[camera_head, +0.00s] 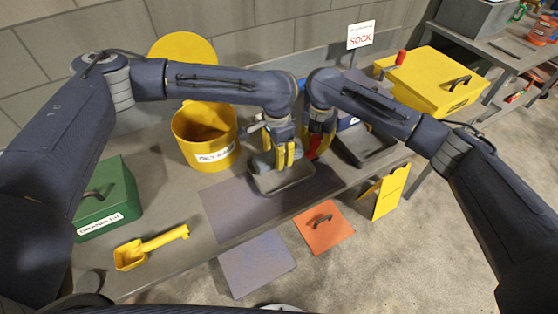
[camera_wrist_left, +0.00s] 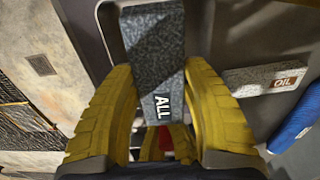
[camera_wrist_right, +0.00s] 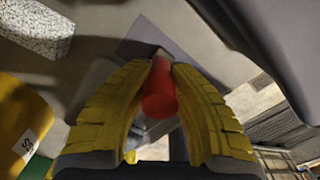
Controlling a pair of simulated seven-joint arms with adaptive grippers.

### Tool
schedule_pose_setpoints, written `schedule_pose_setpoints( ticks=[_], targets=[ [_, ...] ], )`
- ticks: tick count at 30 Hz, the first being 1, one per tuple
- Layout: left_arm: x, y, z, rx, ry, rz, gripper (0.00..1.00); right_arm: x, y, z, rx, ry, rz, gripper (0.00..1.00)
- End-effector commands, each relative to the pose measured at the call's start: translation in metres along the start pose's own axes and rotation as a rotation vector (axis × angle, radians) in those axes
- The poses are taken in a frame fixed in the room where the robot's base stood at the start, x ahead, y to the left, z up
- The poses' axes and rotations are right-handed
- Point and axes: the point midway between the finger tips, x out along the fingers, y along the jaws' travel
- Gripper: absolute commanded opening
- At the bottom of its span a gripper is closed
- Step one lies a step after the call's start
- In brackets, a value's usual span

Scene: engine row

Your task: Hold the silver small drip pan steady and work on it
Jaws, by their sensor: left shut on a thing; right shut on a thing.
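The silver-grey small drip pan (camera_head: 285,184) sits on the dark mat on the bench. Its grey rim also shows in the left wrist view (camera_wrist_left: 106,22). My left gripper (camera_head: 284,160) is over the pan, shut on a speckled grey block marked ALL (camera_wrist_left: 155,60). The block is between its yellow fingers, over the pan; whether it touches the pan floor I cannot tell. My right gripper (camera_head: 318,152) is beside the left one, shut on a red handle (camera_wrist_right: 160,92) with a greyish tip beyond it. Most of that tool is hidden.
A yellow bucket (camera_head: 205,138) stands left of the pan, and a dark tray (camera_head: 368,146) right of it. A green box (camera_head: 108,196) and yellow scoop (camera_head: 150,248) are at left. An orange plate (camera_head: 323,230) and yellow sign (camera_head: 389,192) are in front. Another speckled block marked OIL (camera_wrist_left: 262,80) lies nearby.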

Motion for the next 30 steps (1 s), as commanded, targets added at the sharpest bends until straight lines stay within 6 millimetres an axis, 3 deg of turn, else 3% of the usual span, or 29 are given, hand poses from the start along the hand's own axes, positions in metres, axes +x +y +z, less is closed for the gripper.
schedule_pose_setpoints(
  ticks=[18,30],
  targets=[
    [0.045,0.0,0.0,0.001,0.0,0.0,0.24,0.001,0.0,0.0,0.0,0.001,-0.001,0.0],
    [0.054,0.0,0.0,0.001,0.0,0.0,0.24,0.001,0.0,0.0,0.0,0.001,-0.001,0.0]
  ],
)
